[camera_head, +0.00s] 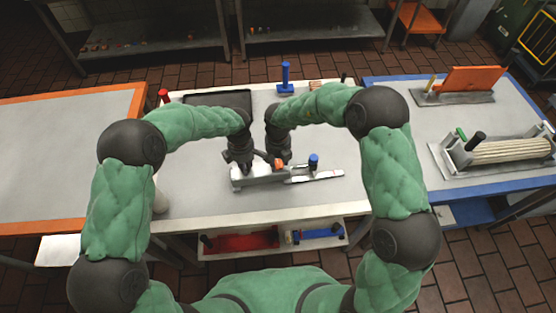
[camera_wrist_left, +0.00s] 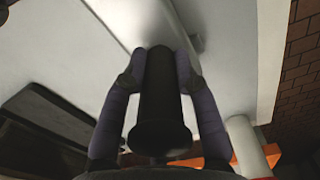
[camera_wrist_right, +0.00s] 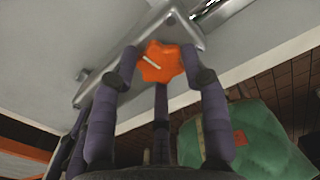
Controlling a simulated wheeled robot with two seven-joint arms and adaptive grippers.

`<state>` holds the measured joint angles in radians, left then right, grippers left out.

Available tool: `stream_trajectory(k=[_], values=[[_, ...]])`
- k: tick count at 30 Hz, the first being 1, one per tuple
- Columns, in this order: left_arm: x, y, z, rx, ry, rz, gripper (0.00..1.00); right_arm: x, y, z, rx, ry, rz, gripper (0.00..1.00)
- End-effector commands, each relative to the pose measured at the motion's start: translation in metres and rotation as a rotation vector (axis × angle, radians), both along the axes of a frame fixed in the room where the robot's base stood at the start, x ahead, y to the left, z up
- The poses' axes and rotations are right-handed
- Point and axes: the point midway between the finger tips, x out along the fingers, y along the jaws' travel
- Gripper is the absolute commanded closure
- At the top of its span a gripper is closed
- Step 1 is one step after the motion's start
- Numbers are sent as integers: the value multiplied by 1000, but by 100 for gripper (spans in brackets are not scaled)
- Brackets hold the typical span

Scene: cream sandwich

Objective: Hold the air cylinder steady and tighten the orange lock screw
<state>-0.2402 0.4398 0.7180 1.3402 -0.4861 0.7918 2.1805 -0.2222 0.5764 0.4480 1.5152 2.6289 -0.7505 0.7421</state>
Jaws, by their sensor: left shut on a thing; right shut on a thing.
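The air cylinder (camera_head: 262,180) is a grey block lying on the middle table, with a silver rod part (camera_head: 318,175) running right and a blue upright knob (camera_head: 314,160) on it. My left gripper (camera_head: 240,168) is over its left end. In the left wrist view my left gripper (camera_wrist_left: 160,75) is shut around an upright black handle (camera_wrist_left: 160,108). The orange lock screw (camera_wrist_right: 162,62) is a lobed knob with a white mark on the block. My right gripper (camera_wrist_right: 162,65) is shut on it, fingers on both sides. In the head view the screw (camera_head: 279,164) is partly hidden.
A black tray (camera_head: 218,97) and a blue handle (camera_head: 285,78) stand at the back of the white table (camera_head: 200,190). Red and blue items sit on a shelf below its front. An orange-edged table (camera_head: 60,125) is left, a blue-edged table (camera_head: 500,115) with fixtures right.

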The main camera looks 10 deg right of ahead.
Motion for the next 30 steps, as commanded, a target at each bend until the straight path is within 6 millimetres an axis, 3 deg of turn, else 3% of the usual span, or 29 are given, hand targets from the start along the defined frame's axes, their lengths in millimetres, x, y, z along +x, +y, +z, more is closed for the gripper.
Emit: stream_trajectory(k=[23,24,25,26,30], values=[[0,-1,0,-1,-1,0,100,0,0,-1,1,0,-104,87],[0,-1,0,-1,-1,0,100,0,0,-1,1,0,-104,46],[0,-1,0,-1,-1,0,100,0,0,-1,1,0,-104,38],[0,-1,0,-1,-1,0,100,0,0,-1,1,0,-104,31],[0,0,0,-1,-1,0,100,0,0,0,1,0,-103,31]])
